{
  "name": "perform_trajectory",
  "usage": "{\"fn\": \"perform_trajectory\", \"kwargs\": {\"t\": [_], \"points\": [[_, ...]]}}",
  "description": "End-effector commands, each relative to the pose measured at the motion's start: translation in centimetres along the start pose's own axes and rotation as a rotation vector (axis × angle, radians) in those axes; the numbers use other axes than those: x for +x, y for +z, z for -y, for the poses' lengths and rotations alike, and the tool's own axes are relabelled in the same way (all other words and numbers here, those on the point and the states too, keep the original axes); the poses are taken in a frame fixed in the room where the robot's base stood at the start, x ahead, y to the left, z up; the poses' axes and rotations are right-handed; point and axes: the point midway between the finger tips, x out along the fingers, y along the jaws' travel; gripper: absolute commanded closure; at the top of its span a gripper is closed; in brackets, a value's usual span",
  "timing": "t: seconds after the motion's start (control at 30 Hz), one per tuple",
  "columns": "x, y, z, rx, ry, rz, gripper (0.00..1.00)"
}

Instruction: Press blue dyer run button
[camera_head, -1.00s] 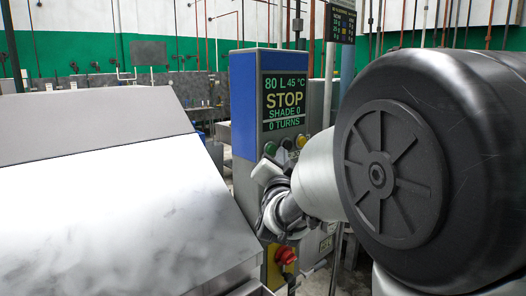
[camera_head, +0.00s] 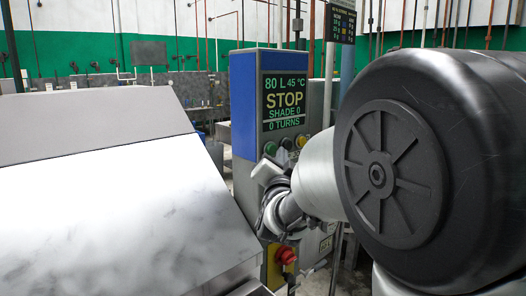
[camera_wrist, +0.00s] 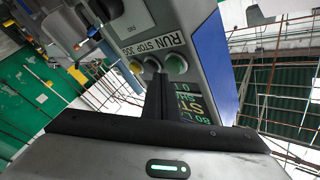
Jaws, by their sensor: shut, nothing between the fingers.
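The blue-topped dyer control panel (camera_head: 243,120) stands at centre in the head view. Its display (camera_head: 285,102) reads 80 L, 45 °C, STOP, SHADE 0, 0 TURNS. Below it is a row of buttons. In the wrist view the labels RUN, STOP and JOG show upside down. The green button (camera_wrist: 176,65) is beside RUN, a dark button (camera_wrist: 152,64) is in the middle, and a yellow one (camera_wrist: 135,67) is at JOG. My gripper (camera_wrist: 158,79) is shut and empty, its tips close to the green and dark buttons. I cannot tell whether they touch.
A large pale sloped metal housing (camera_head: 110,195) fills the left of the head view. A red knob on a yellow plate (camera_head: 286,256) sits low on the panel, under my wrist. A dark hanging sign (camera_head: 341,22) and pipes stand behind.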

Motion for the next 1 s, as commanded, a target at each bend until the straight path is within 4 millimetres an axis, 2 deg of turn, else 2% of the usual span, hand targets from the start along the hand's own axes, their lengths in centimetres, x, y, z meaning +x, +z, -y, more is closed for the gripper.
{"fn": "perform_trajectory", "kwargs": {"t": [1.0], "points": [[0.68, 0.51, 0.48, 0.000, 0.000, 0.000, 1.00]]}}
